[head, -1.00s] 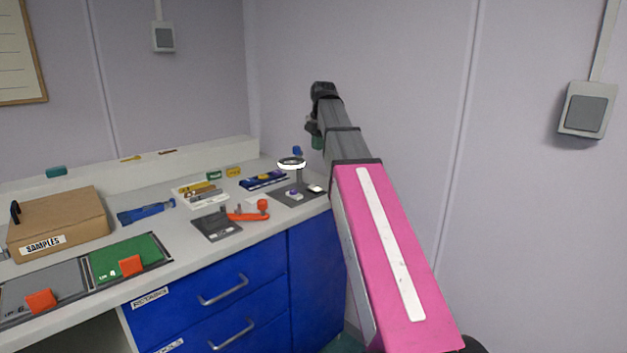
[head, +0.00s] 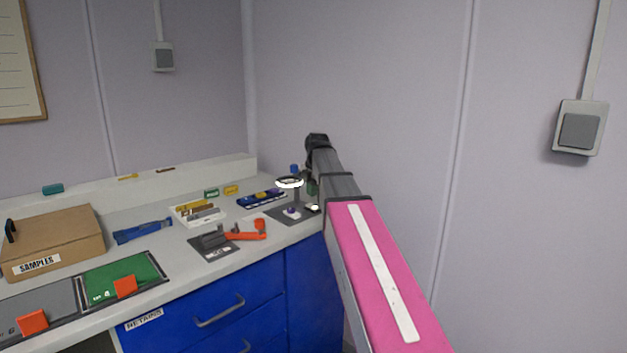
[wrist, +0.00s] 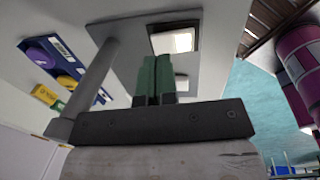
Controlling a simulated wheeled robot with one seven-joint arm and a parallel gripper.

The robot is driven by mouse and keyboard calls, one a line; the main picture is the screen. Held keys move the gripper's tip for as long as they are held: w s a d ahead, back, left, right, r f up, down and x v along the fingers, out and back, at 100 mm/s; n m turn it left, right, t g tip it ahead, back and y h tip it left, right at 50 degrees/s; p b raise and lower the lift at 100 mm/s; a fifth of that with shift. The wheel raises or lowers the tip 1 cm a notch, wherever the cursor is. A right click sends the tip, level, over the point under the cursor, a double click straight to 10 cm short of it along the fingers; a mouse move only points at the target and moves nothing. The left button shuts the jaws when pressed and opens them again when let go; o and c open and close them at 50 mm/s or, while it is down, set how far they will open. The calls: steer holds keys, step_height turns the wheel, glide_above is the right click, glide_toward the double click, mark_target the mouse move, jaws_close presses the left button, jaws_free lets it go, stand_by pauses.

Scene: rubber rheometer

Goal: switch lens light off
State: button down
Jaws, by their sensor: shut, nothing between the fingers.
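The lens stand has a round lens with a bright white ring (head: 289,183) above a dark grey base plate (head: 284,216). A small light-coloured switch (head: 313,207) sits at the plate's right end. In the wrist view the plate (wrist: 118,38) fills the upper middle, with a bright switch in a dark frame (wrist: 172,42). My gripper (wrist: 157,60) has green fingers closed together and empty, just below that switch in the picture; contact cannot be told. In the head view my gripper (head: 312,187) is partly hidden by my arm, right of the lens.
The stand's post (wrist: 90,88) is close to my gripper's left side in the wrist view. A tray of small bars (head: 198,214), a blue tool (head: 262,199) and an orange-handled device (head: 240,235) lie left of the stand. The wall is close behind on the right.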

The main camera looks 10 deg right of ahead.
mark_target(313, 205)
steer(key=shift+w+a+f, duration=0.1)
steer(key=shift+w+f, duration=0.1)
steer(key=shift+f, duration=1.5)
steer(key=shift+f, duration=0.2)
steer(key=shift+s+d+r, duration=0.3)
steer(key=shift+s+d, duration=0.1)
steer(key=shift+s, duration=0.2)
steer(key=shift+a+r, duration=0.1)
